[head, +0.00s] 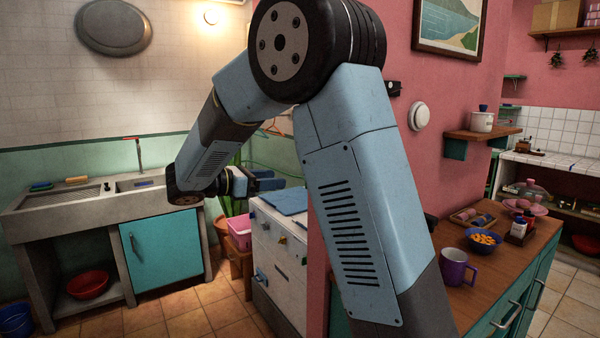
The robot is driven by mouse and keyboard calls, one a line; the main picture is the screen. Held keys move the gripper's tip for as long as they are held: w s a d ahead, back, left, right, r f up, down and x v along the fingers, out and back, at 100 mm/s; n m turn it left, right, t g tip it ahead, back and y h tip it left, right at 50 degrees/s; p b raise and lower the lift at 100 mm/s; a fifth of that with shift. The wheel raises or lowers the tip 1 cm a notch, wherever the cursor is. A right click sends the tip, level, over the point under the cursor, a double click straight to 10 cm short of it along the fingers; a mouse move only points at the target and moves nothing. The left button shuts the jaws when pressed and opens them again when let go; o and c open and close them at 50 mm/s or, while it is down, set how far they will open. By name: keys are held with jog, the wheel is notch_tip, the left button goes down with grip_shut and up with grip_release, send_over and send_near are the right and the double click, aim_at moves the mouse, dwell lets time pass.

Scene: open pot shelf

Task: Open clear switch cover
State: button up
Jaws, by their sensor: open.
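My gripper (270,180) is at the end of my arm, left of the picture's middle. Its dark fingers point right and are apart, with nothing seen between them. It appears above and left of a white appliance (283,262) with a blue lid (290,201). The appliance's front has a yellowish knob (282,240) and a blue part (260,276). I cannot make out a clear switch cover for sure. A small black fitting (393,88) and a round white fitting (419,116) are on the pink wall, partly beside my arm.
A sink counter (70,215) with a teal door (162,250) stands left. A pink tub (240,231) is beside the appliance. My arm hides the middle. Tiled floor shows front left.

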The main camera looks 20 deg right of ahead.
jog(key=w+d+n+t+h, duration=0.1)
jog(key=w+d, duration=0.4)
jog(key=d, duration=0.5)
jog(key=shift+w, duration=0.4)
jog(key=shift+d+f, duration=0.1)
jog(key=shift+c, duration=0.2)
grip_shut()
dwell(0.3)
